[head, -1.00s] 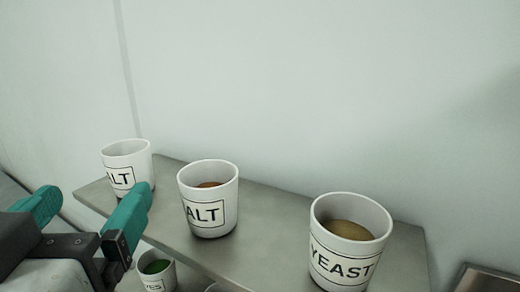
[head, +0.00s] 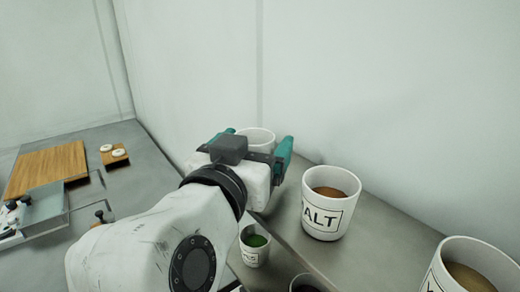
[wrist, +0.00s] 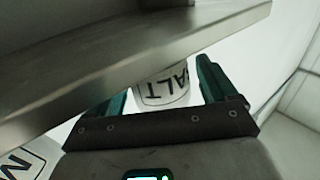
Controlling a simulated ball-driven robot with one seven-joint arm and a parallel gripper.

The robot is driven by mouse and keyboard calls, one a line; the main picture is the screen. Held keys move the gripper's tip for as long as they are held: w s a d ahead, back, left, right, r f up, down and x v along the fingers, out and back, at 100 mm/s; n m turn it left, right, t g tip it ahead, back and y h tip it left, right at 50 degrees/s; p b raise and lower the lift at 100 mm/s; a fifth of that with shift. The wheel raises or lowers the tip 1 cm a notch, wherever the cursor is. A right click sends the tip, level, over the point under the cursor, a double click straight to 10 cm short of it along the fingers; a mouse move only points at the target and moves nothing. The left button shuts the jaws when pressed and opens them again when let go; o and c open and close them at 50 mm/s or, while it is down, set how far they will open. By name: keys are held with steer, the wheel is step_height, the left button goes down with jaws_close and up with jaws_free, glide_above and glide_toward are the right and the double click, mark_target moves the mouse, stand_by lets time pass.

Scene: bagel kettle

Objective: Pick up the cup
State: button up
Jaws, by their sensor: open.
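Several white labelled cups stand in a row on a metal shelf. The farthest white cup (head: 257,136) is mostly hidden behind my gripper (head: 256,148) in the head view. My gripper is open, with teal fingers to the left and right of that cup. In the wrist view, the cup (wrist: 163,92) shows between the two fingers (wrist: 163,88), with an upside-down label reading "ALT". Its far part is cut off by a metal edge. I cannot tell whether the fingers touch it. A second white "ALT" cup (head: 325,222) with brown contents stands to the right of my gripper.
The metal shelf (head: 371,247) runs along the pale wall. Another white cup (head: 470,268) stands at the lower right. A smaller cup with green contents (head: 254,255) sits lower, beside my arm. A grey counter at left holds a wooden board (head: 48,168) and bagels (head: 118,152).

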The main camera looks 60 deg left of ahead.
steer(key=shift+c, duration=0.4)
steer(key=c, duration=1)
step_height(320, 180, up, 10)
steer(key=shift+b, duration=0.95)
